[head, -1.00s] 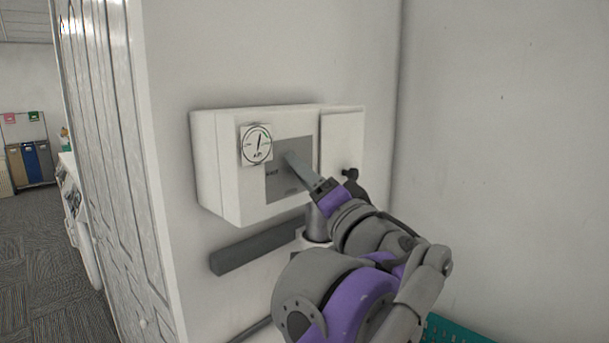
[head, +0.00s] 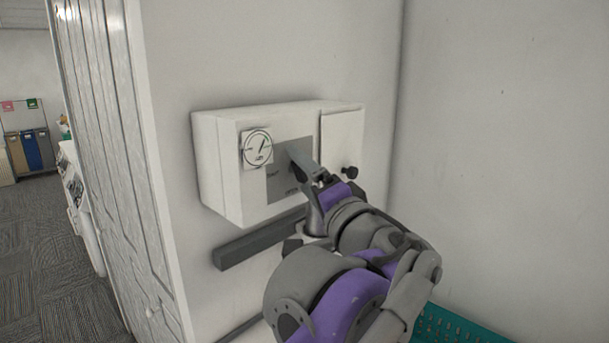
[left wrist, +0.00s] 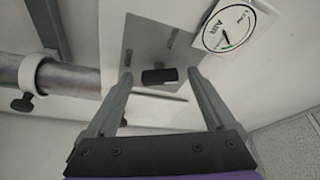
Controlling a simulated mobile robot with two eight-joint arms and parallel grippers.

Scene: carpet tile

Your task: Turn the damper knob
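The damper knob shows in the left wrist view as a short dark bar (left wrist: 160,77) on a grey metal plate (left wrist: 148,45). In the head view the grey plate (head: 280,188) is on the front of a white wall box (head: 228,170), and my gripper hides the knob. My left gripper (head: 298,160) reaches the plate from the lower right. In the left wrist view its two fingers (left wrist: 159,76) stand apart, one on each side of the knob, with a visible gap to each. My right gripper is not in view.
A round gauge (head: 257,149) is left of the plate. A black knob (head: 349,172) is at the right of the box. A dark bar (head: 240,250) runs below. A pipe with a white collar (left wrist: 35,75) is close to the left finger. A teal perforated surface (head: 450,326) is at lower right.

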